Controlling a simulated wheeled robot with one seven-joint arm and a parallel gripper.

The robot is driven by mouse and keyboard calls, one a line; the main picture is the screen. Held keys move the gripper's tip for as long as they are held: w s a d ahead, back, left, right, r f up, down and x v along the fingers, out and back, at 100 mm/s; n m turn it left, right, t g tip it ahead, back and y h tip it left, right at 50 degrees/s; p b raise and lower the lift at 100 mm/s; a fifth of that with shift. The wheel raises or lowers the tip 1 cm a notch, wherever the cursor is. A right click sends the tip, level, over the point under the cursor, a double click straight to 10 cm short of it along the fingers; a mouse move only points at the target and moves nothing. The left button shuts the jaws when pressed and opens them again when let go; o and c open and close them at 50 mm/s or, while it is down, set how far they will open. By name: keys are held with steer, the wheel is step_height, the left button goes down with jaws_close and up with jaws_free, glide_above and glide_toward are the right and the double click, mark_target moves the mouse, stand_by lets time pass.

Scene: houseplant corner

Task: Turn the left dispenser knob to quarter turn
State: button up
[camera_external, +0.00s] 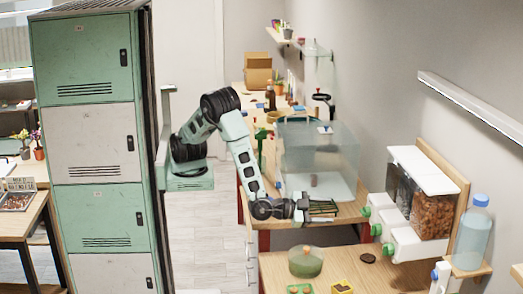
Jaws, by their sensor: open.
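A dispenser with a white lid (424,168) is fixed to a wooden board on the right wall. Its clear bins hold dark and brown contents. Below the bins are white outlets with green knobs. The left dispenser knob (366,212) is the farthest one; a middle knob (376,229) and a near knob (388,249) follow toward the camera. The left knob's turn angle is too small to tell. My gripper (336,208) is open and seems empty, its fingers pointing right toward the left knob. It appears apart from the knob, with a gap between them.
A clear tank (318,160) stands on the bench right behind my gripper. A blue-capped bottle (473,235) stands right of the dispenser. Lockers (95,150) stand at left.

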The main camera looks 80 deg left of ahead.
steer(key=s, duration=0.5)
steer(key=shift+r+b, duration=0.35)
